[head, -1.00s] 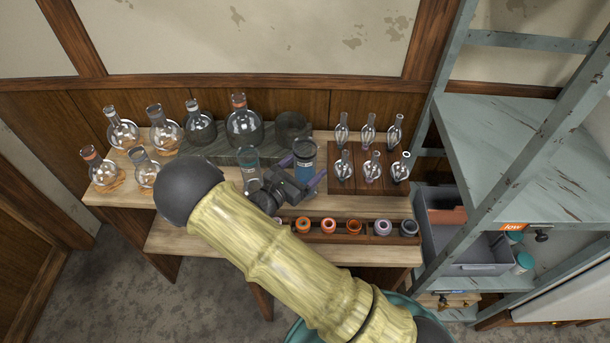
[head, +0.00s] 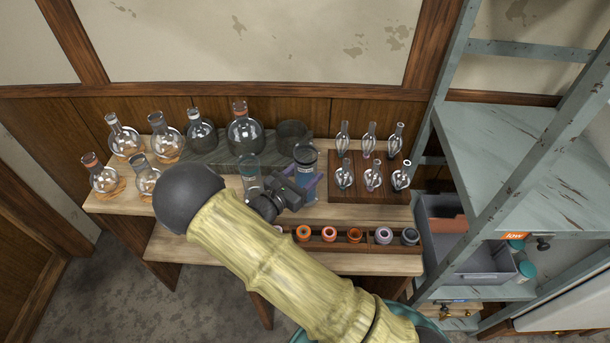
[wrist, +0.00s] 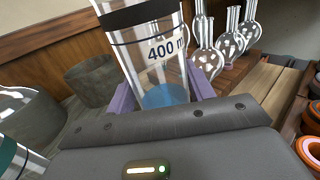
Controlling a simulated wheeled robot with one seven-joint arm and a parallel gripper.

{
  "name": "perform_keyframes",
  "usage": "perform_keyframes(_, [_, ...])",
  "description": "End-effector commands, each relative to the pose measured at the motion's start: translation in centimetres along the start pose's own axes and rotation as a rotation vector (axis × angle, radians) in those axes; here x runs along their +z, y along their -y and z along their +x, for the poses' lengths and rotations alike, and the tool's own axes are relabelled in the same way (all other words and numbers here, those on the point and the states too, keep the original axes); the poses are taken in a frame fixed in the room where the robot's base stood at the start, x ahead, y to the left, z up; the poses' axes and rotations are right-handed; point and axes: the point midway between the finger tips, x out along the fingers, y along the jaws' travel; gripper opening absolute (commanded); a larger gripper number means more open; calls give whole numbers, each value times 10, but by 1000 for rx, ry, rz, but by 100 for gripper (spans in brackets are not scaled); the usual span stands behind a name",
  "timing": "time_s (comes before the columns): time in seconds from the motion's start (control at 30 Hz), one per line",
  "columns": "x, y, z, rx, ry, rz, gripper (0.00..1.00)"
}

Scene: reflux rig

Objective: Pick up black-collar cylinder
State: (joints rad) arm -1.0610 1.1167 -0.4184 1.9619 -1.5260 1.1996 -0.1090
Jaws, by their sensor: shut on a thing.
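The black-collar cylinder (head: 306,158) is clear glass with a dark band near its top and blue liquid low inside. In the wrist view the cylinder (wrist: 150,55) shows a "400 m" mark and stands between the purple fingers. My gripper (head: 306,186) is shut on it, low on its body; it also shows in the wrist view (wrist: 163,92). The cylinder's base is hidden by my gripper, so I cannot tell whether it touches the bench.
A green-collar cylinder (head: 249,168) stands close left of my gripper. A dark bowl (head: 293,134) is behind. Small flasks on a brown block (head: 346,197) are close right. A rack of coloured rings (head: 342,244) lies in front. Round flasks (head: 165,143) stand left.

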Motion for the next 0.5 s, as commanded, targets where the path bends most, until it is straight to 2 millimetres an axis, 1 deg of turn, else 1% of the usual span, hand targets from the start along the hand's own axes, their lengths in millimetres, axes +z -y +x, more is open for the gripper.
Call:
perform_keyframes(0.27, [22,0,0,1,2,3,19])
perform_keyframes(0.5, [47,0,0,1,1,3,19])
